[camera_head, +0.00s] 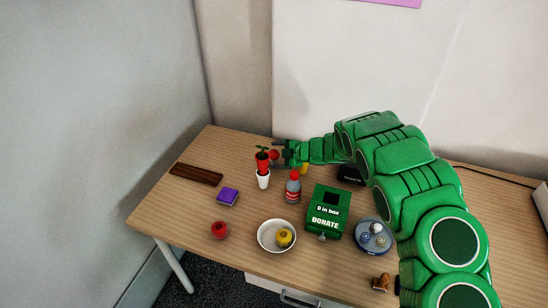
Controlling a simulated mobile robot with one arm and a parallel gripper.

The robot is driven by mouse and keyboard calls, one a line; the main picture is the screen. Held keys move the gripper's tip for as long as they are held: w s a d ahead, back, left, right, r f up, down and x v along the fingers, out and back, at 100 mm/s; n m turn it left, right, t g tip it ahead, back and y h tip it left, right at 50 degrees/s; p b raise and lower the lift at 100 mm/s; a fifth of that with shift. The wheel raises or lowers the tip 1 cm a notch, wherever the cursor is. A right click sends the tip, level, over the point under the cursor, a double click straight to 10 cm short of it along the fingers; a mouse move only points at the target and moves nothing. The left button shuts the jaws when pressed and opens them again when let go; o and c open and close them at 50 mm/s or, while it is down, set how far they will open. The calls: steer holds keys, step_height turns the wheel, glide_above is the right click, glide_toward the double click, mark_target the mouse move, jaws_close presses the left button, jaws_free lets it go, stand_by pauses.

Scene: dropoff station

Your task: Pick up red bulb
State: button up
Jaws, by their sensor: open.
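A small round red thing (274,154), which looks like the red bulb, shows at the tip of my gripper (281,153). It is beside a red pot with a green sprout (262,162), which stands over a white cup (263,180). My gripper is open and reaches in from the right, above the back of the table. The fingers are small and partly lost against the red thing, so I cannot tell whether they touch it or lie around it.
A red-capped bottle (293,190) stands just in front of my gripper. A green donate box (326,208), a white bowl (262,236) with a yellow thing in it, a red apple (219,230), a purple box (227,196) and a blue round tray (360,237) are on the wooden table (175,220).

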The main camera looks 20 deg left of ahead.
steer(key=shift+c, duration=0.3)
steer(key=c, duration=0.9)
steer(key=shift+r, duration=0.15)
